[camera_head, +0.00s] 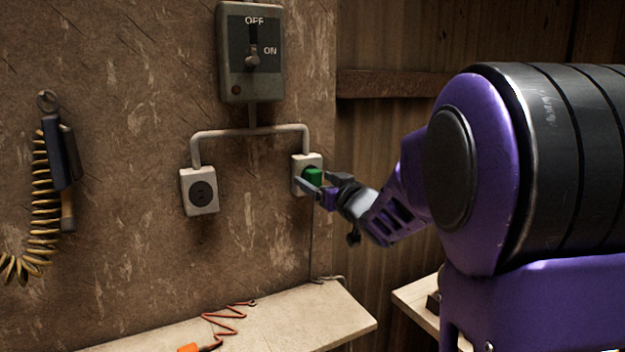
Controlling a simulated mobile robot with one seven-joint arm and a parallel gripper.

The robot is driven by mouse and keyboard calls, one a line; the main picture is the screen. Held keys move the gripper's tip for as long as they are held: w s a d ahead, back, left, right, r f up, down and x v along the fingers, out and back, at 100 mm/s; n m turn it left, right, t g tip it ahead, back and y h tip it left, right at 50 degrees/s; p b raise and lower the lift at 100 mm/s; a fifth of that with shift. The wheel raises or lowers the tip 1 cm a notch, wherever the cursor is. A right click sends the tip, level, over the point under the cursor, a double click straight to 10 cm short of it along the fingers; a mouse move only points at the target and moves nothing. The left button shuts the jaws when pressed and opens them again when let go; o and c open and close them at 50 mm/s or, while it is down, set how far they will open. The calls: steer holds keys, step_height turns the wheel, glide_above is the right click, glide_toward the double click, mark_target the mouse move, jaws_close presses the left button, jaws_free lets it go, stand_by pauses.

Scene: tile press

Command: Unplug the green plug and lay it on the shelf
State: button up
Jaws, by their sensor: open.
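The green plug (313,177) sits in the right outlet box (299,186) on the wall. My gripper (318,187) is open at the plug, its fingers around or just in front of it; I cannot tell whether they touch it. The plug's lower part is hidden by my fingers. The shelf (290,322) is a pale board below the outlets, with bare surface at its right part.
An empty left outlet (202,196) and a switch box (251,52) marked OFF and ON are on the wall. An orange cord (222,322) with an orange end (189,348) lies on the shelf. A coiled yellow hose (40,200) hangs at the left.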

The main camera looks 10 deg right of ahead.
steer(key=shift+c, duration=0.2)
jaws_close()
stand_by(0.4)
steer(key=shift+v, duration=3)
